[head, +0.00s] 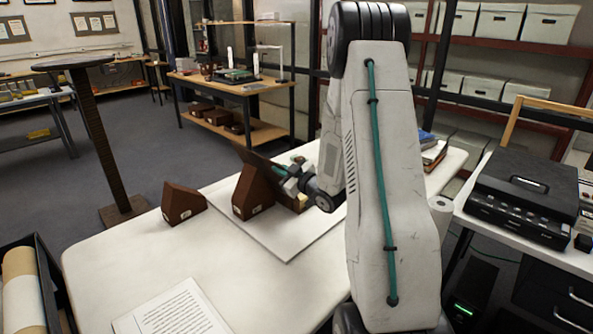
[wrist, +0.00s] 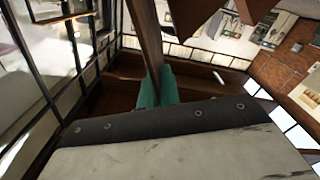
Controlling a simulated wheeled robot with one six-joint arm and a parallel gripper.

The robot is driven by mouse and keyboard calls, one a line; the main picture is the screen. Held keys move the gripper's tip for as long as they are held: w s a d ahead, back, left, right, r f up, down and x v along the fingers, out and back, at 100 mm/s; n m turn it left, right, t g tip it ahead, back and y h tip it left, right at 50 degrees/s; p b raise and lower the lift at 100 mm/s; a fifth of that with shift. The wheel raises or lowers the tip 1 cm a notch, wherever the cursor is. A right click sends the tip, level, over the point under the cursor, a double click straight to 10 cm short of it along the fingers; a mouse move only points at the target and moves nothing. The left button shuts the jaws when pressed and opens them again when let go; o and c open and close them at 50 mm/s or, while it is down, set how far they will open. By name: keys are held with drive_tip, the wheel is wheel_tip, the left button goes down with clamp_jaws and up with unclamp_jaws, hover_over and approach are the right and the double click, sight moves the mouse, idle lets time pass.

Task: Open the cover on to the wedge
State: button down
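A dark brown cover (head: 258,160) stands tilted above the brown wedge (head: 252,194) on the white board, its upper edge leaning left over the wedge. My gripper (head: 281,184) reaches in from the right with its teal fingers at the cover. In the wrist view the teal fingers (wrist: 156,88) are shut on the cover's thin edge (wrist: 146,38). Pale yellowish pages (head: 301,201) show just right of the wedge; my arm hides most of the book. I cannot tell whether the cover touches the wedge.
A second brown wedge (head: 182,203) stands on the white table (head: 130,250) to the left. A printed sheet (head: 175,312) lies at the front. Several books (head: 433,150) lie behind my arm. A black device (head: 525,200) is on the right bench.

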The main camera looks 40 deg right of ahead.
drive_tip(key=c, duration=1.6)
unclamp_jaws()
drive_tip(key=s, duration=0.7)
drive_tip(key=shift+s+d, duration=0.1)
drive_tip(key=shift+s, duration=0.3)
drive_tip(key=shift+f, duration=0.1)
